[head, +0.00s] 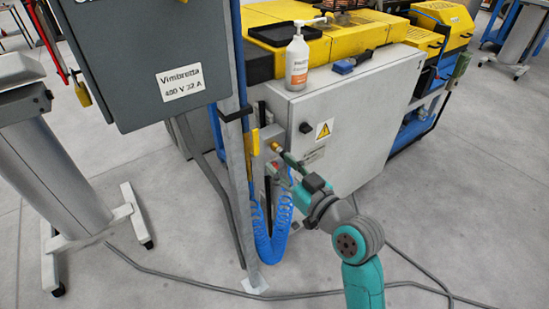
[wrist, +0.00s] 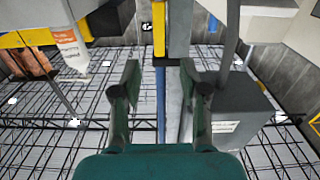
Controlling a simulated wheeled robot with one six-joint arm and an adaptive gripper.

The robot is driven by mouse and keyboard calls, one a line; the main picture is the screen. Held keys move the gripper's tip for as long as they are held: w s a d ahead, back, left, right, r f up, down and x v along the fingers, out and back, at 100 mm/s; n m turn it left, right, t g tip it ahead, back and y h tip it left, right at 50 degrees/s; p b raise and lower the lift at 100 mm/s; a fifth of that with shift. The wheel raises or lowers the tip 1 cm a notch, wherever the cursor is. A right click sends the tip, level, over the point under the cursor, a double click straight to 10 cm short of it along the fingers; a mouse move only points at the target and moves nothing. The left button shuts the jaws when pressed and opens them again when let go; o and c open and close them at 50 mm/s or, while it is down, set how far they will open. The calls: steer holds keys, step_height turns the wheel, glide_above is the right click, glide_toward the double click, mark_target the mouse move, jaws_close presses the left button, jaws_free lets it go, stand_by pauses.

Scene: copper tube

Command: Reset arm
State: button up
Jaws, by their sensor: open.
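My teal arm reaches up from the lower right of the head view. My gripper (head: 291,163) is in front of the left side of the light grey cabinet (head: 352,110), close to a small grey box with a brass-coloured fitting. In the wrist view my gripper (wrist: 160,80) has its two dark green fingers apart. Nothing is held between them. A yellow and blue upright part (wrist: 160,45) shows behind the gap; I cannot tell its distance. Part of the gripper is hidden by my own wrist in the head view.
A grey post (head: 238,190) and blue coiled hose (head: 270,235) stand left of my gripper. A dark electrical box (head: 145,55) hangs at upper left. A white bottle (head: 297,62) stands on the cabinet. Cables (head: 330,291) cross the floor; the right floor is mostly clear.

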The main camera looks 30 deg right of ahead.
steer(key=shift+s, duration=0.15)
stand_by(0.4)
steer(key=s+a+f+m+g+h, duration=0.2)
steer(key=s+f+m+h, duration=0.15)
steer(key=s+f, duration=1.4)
steer(key=s+a+n+g, duration=0.1)
steer(key=s+a, duration=0.1)
steer(key=s, duration=1.9)
steer(key=shift+s+a, duration=0.25)
